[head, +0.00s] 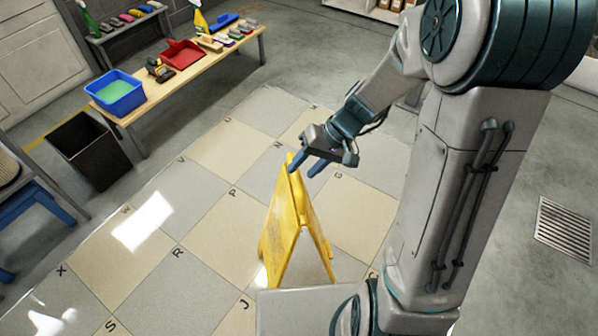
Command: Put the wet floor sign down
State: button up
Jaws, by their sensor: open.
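The yellow wet floor sign (278,222) stands upright on the tiled floor in the head view, with its two panels spread apart at the bottom. My gripper (306,168) is at the top of the sign, with its two blue fingers apart. One finger overlaps the sign's top edge in the picture; I cannot tell whether it touches. The sign's lower right part is near my base, which hides a little of the floor there.
The lettered tile floor (185,205) is clear to the left. A bench (187,78) holds a blue tub (115,92), a red dustpan (182,54) and several small items. A black bin (90,150) stands beside it. A floor grate (565,232) is at the right.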

jog(key=s+p+v, duration=0.1)
jog(key=v, duration=0.7)
jog(key=s+d+r+t+h, duration=0.1)
jog(key=s+d+r+h, duration=0.1)
jog(key=s, duration=0.3)
jog(key=s+d+r+m+t+h, duration=0.1)
jog(key=s+d+r+h, duration=0.2)
jog(key=s, duration=0.3)
jog(key=shift+s+t+h, duration=0.15)
jog(key=shift+t+h, duration=0.15)
jog(key=shift+h, duration=0.6)
